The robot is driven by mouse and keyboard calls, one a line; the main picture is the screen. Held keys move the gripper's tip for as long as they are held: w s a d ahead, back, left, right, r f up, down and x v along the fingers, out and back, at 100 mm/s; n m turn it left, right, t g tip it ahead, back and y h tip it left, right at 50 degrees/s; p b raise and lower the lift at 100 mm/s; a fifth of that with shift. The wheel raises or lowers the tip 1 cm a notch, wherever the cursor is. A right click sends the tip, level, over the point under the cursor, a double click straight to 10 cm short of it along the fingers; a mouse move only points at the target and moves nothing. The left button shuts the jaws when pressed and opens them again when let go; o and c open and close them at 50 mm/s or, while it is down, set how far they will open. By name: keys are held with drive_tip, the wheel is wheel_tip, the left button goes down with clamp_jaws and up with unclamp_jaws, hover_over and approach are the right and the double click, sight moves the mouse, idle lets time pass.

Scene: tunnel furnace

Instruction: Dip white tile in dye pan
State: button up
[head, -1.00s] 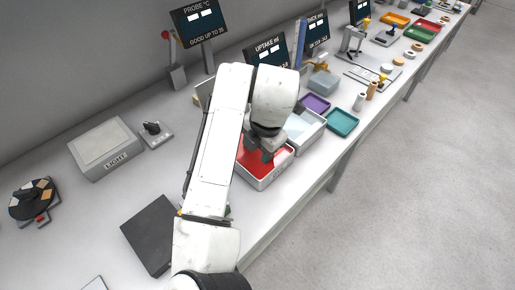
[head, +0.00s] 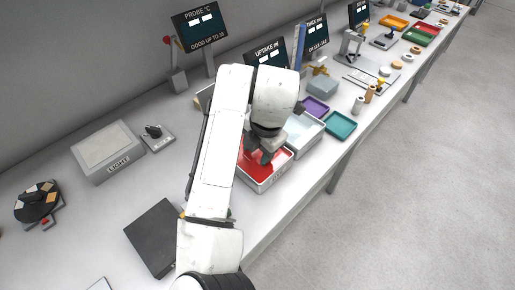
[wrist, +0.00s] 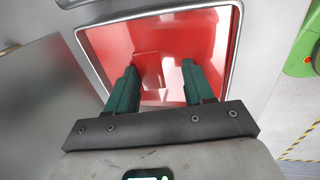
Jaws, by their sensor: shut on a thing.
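The dye pan (head: 250,178) is a pale, open tray with red dye in it, on the bench below my arm. In the wrist view the pan's rim (wrist: 236,40) frames the red dye. My gripper (head: 264,157) points down over the pan in the head view. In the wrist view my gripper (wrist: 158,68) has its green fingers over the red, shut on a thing. The white tile cannot be made out clearly; a faint reddish outline shows between the fingertips. I cannot tell how deep the fingertips are.
A pale tray (head: 304,131) stands right beside the pan, with a purple tray (head: 316,106) and a teal tray (head: 341,124) near it. A dark plate (head: 154,237) and a light box (head: 108,151) are at left. The floor at right is clear.

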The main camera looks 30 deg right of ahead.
sight(258, 156)
drive_tip(key=w+p+v, duration=0.1)
drive_tip(key=p+v, duration=0.7)
drive_tip(key=p, duration=0.1)
drive_tip(key=shift+w+a+r, duration=0.25)
drive_tip(key=shift+a+r, duration=0.05)
drive_tip(key=shift+r, duration=0.1)
